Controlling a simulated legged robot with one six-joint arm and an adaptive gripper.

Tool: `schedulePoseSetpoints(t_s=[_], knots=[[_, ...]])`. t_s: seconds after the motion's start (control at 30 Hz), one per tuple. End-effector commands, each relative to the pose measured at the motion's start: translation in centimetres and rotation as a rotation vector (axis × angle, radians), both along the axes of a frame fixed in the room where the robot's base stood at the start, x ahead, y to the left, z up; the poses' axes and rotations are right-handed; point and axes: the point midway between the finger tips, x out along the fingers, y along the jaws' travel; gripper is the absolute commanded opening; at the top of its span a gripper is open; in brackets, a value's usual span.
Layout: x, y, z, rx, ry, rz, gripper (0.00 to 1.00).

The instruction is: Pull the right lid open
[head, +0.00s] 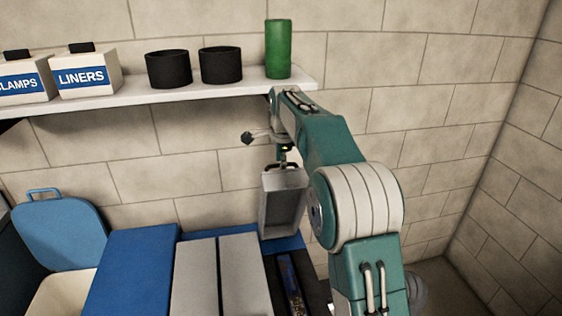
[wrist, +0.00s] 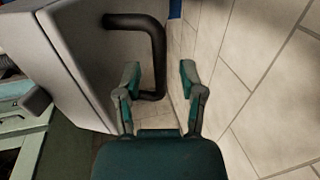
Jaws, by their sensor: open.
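The right lid (head: 284,203) is a grey panel that stands raised and tilted up at the back of the blue bench. Its black handle (head: 285,168) is at its upper edge. In the wrist view the lid (wrist: 75,65) fills the left, and the dark handle (wrist: 158,55) stands out from it. My gripper (head: 284,160) is at the handle in the head view. In the wrist view my gripper (wrist: 159,75) is open, with the handle's bar seen between its fingers; contact cannot be told. Below the lid, an open compartment (head: 290,282) shows dark contents, partly hidden by my arm.
Two grey lids (head: 195,278) lie flat left of the opening on the blue bench (head: 130,270). A bin with a blue lid (head: 60,232) stands at far left. Boxes, black cups (head: 220,65) and a green cylinder (head: 278,48) stand on the wall shelf (head: 190,92).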

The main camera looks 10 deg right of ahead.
Motion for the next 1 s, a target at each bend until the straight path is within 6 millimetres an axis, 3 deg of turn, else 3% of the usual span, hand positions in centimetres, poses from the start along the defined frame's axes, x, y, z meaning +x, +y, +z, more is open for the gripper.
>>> schedulePoseSetpoints(t_s=[0.1, 0.13, 0.23, 0.27, 0.57, 1.0], knots=[[0.0, 0.0, 0.0, 0.000, 0.000, 0.000, 0.51], [0.0, 0.0, 0.0, 0.000, 0.000, 0.000, 0.47], [0.0, -0.1, 0.0, 0.001, 0.000, 0.000, 0.02], [0.0, -0.1, 0.0, 0.001, 0.000, 0.000, 0.00], [0.3, -0.2, 0.0, -0.001, 0.001, -0.001, 0.00], [3.7, -0.3, 0.3, -0.002, 0.000, -0.001, 0.00]])
